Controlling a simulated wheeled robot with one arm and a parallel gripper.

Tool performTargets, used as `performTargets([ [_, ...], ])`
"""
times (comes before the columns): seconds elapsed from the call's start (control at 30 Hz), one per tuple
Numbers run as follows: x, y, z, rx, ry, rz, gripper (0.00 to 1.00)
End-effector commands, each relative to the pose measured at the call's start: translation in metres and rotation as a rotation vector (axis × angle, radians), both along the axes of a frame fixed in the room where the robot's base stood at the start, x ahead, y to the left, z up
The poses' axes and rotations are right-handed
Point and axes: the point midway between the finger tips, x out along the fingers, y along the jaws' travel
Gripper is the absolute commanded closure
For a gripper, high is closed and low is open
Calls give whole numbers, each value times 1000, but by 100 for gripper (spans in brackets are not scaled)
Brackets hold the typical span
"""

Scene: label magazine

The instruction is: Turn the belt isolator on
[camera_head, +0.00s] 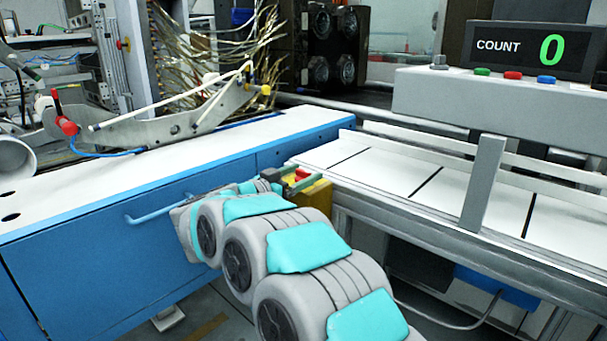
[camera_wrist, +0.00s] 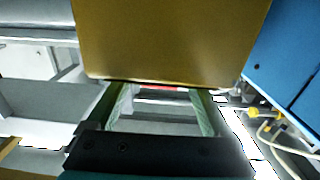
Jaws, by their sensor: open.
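The belt isolator is a yellow box (camera_head: 316,194) with a red part (camera_head: 301,175) on top, at the near end of the conveyor in the head view. My gripper (camera_head: 298,181) is open at the red part, its fingers to either side. In the wrist view the yellow box (camera_wrist: 175,40) fills the top middle. A thin strip of the red part (camera_wrist: 172,88) shows past the box edge, between the tips of my open gripper (camera_wrist: 160,90). The box hides most of the red part there, so its turned position and any contact cannot be told.
A blue cabinet (camera_head: 110,262) with a bar handle stands left of my arm. A white conveyor (camera_head: 390,172) with side rails runs to the right. A grey panel (camera_head: 500,98) with coloured buttons and a counter (camera_head: 535,50) reading 0 stands above it.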

Motion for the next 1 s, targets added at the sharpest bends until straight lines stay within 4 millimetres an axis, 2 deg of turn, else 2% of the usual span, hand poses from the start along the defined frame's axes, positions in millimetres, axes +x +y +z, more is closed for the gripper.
performTargets([
  [0.3,-39,32,-1,-1,1,2,15],
  [0.5,-53,43,-1,-1,1,1,15],
  [0.87,-54,44,0,1,-1,2,15],
  [1.0,-41,44,10,27,-21,68,15],
])
